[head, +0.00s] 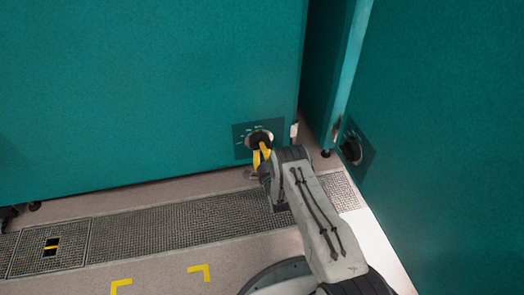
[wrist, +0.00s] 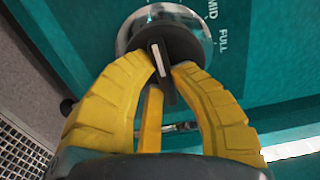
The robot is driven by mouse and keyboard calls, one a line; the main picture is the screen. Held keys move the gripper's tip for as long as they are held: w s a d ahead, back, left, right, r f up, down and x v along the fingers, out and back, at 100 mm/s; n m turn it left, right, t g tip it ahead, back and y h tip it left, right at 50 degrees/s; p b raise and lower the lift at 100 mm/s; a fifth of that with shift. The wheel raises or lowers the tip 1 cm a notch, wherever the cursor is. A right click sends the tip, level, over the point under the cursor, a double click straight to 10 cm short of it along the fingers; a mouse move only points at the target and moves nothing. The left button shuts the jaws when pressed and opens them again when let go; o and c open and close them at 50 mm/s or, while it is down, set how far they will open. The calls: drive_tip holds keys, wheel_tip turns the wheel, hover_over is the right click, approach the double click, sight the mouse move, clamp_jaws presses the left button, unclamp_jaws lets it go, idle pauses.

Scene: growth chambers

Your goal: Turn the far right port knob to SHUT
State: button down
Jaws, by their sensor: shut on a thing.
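A dark round port knob (head: 258,137) with a bright metal ring sits low on the teal chamber front ahead, near its right edge. My gripper (head: 262,153) reaches it with its yellow fingers. In the wrist view the fingertips (wrist: 166,74) are closed on the grip bar of the knob (wrist: 178,44), which carries a white stripe (wrist: 157,60). The stripe runs nearly upright in that picture. The words MID and FULL show on the plate to the right of the ring; the word SHUT cannot be seen. The fingers hide part of the knob.
A second port knob (head: 351,150) sits on the teal chamber wall at the right, close to my arm. A metal floor grating (head: 180,225) runs along the foot of the front chamber. Yellow corner marks (head: 200,270) lie on the open floor at the lower left.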

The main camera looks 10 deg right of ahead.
idle(0.3)
drive_tip(key=c, duration=1.1)
unclamp_jaws()
drive_tip(key=shift+o, duration=0.2)
drive_tip(key=s, duration=1.2)
